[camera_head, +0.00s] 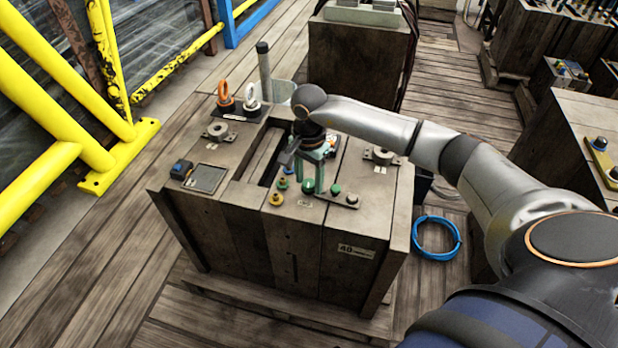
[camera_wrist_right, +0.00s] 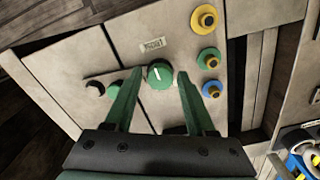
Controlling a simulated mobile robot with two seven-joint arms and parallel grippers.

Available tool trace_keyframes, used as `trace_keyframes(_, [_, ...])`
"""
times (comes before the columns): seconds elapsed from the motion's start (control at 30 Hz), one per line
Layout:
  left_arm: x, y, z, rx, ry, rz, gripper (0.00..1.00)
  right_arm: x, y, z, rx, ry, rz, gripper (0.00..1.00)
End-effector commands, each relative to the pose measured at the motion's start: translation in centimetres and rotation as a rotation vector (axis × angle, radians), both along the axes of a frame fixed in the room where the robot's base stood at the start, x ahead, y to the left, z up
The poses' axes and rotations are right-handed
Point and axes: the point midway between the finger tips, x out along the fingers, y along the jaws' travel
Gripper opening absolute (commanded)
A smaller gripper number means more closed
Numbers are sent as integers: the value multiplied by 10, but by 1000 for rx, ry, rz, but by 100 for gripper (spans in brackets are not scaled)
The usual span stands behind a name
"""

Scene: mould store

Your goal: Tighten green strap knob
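The green knob (camera_head: 308,186) is a large round knob with a white line on its face, on top of the wooden-sided block (camera_head: 204,229). It shows in the right wrist view (camera_wrist_right: 160,73), where a dark strap seems to run left from it, partly hidden by a finger. A smaller green knob (camera_head: 335,189) and a black knob (camera_head: 351,198) sit along the strap. My right gripper (camera_head: 312,178) has green fingers and points down over the large green knob. In the wrist view its fingers (camera_wrist_right: 159,73) are apart, one on each side of the knob, with visible gaps. My left gripper is not in view.
An orange ring (camera_head: 223,90), a white ring (camera_head: 251,91) and an upright post (camera_head: 264,70) rise behind. A blue hose coil (camera_head: 436,237) lies on the floor at right.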

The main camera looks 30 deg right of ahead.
Motion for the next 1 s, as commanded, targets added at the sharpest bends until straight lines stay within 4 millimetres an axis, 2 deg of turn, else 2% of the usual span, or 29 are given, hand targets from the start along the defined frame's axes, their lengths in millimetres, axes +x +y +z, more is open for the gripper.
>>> trace_keyframes(0.07, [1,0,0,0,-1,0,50,0,0,0,0,0,0,46])
trace_keyframes(0.47, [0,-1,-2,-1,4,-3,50,0,0,0,0,0,0,1])
trace_keyframes(0.83, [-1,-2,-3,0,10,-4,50,0,0,1,0,0,-14,0])
trace_keyframes(1.0, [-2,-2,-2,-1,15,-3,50,0,0,1,0,1,-73,0])
